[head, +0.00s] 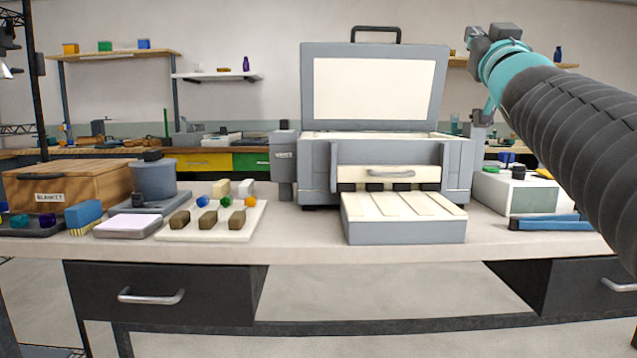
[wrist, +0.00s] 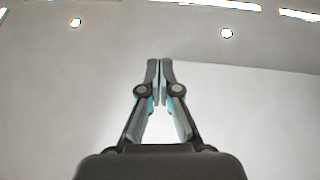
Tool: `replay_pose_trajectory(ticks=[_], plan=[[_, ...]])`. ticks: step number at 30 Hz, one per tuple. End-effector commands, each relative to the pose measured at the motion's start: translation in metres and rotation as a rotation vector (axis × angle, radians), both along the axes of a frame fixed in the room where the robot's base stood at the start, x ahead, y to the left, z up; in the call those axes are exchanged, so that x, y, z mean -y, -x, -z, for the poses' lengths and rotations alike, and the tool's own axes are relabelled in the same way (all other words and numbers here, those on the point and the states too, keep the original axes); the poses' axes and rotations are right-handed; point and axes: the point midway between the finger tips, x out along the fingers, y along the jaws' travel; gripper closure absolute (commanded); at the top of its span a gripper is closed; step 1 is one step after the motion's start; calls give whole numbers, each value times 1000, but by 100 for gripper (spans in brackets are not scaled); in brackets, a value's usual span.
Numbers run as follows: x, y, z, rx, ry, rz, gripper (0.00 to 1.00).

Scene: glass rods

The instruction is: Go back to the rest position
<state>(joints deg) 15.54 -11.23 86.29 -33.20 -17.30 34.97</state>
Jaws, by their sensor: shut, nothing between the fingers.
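My gripper (wrist: 160,66) is shut with its fingertips together and nothing between them. In the wrist view it points up toward the bare wall and ceiling lights, clear of all objects. In the head view my arm reaches in from the right edge, its wrist raised above the right side of the bench; the fingers cannot be made out clearly there. A grey machine (head: 456,170) with its lid raised stands on the bench, left of my arm. Its front tray (head: 404,231) is pulled out, with pale strips on top.
The bench top (head: 305,230) holds a white board (head: 186,236) with coloured balls and brown blocks at left. A wooden box (head: 100,180) stands at far left. A white box (head: 515,192) and blue bars (head: 545,222) sit at right, below my arm. Air above the bench is open.

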Motion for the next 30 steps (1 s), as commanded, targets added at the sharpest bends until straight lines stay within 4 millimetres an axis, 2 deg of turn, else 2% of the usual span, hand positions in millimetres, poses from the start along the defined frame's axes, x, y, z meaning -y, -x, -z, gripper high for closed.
replay_pose_trajectory(ticks=[5, 11, 14, 16, 21, 23, 24, 26, 30], plan=[[17, -15, 39, -119, -21, 73, 100], [39, -25, 102, -303, -54, 160, 100], [47, -23, 153, -446, -78, 206, 100], [49, -15, 196, -570, -96, 230, 100], [36, 22, 301, -875, -127, 249, 100], [28, 40, 335, -977, -134, 242, 100], [21, 53, 357, -1044, -138, 235, 100], [10, 75, 388, -1141, -142, 218, 100], [-20, 130, 455, -1349, -147, 159, 100]])
